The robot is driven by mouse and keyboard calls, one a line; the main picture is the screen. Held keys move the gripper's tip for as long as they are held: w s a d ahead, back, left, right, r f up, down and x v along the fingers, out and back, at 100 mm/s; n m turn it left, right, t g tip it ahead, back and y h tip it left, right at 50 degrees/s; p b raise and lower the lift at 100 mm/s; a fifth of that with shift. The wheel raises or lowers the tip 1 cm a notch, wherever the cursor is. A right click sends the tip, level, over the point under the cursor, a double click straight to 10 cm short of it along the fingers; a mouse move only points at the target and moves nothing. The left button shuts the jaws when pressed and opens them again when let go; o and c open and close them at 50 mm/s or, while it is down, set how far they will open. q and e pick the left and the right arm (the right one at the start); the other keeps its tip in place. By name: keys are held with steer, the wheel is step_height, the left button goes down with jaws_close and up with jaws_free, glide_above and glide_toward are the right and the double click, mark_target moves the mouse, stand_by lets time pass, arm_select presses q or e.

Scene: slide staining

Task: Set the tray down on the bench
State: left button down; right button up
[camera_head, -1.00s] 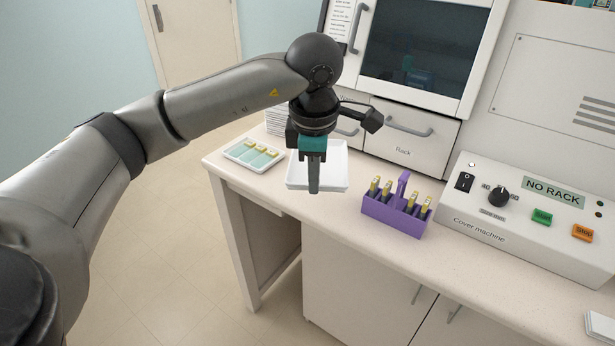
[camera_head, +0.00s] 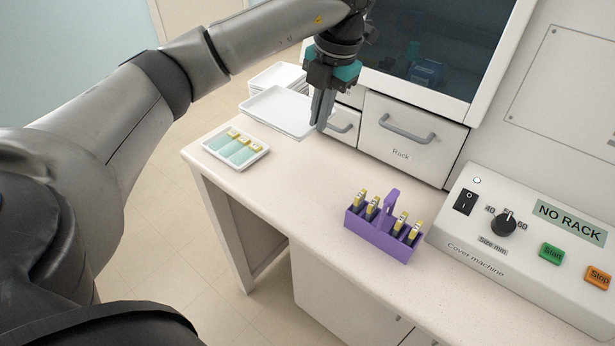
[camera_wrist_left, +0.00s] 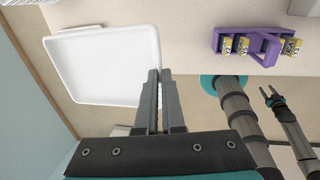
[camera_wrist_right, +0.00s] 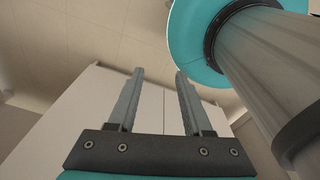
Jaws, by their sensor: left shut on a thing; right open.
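The empty white tray (camera_head: 280,112) is at the back left of the bench (camera_head: 290,185). It also shows in the left wrist view (camera_wrist_left: 105,65), to the left of the fingers. My left gripper (camera_head: 319,124) points down, with its fingers (camera_wrist_left: 160,73) shut on the tray's right edge. The tray looks about level and low over the bench; I cannot tell whether its underside touches. My right gripper (camera_wrist_right: 160,73) is open and empty in the right wrist view, with pale cupboard doors beyond it. It is not in the head view.
A stack of white trays (camera_head: 278,76) stands behind the held tray. A small tray with several slides (camera_head: 236,149) sits at the bench's left end. A purple rack (camera_head: 383,236) with several slides and the cover machine (camera_head: 515,235) are to the right. Bare bench lies between.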

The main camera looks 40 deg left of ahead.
arm_select(q)
steer(key=b, duration=0.2)
glide_above(313, 199)
step_height(313, 199, down, 6)
steer(key=f, duration=0.5)
steer(key=d+f, duration=0.1)
steer(key=f, duration=0.2)
steer(key=shift+f, duration=2.65)
arm_select(e)
steer(key=s+f, duration=0.1)
steer(key=f, duration=0.1)
steer(key=shift+s+f, duration=0.3)
steer(key=shift+s, duration=0.05)
arm_select(q)
steer(key=c, duration=1.5)
jaws_free()
steer(key=shift+f, duration=0.15)
steer(key=o, duration=0.5)
steer(key=shift+a, duration=0.1)
steer(key=shift+c, duration=0.2)
arm_select(e)
steer(key=shift+f, duration=0.1)
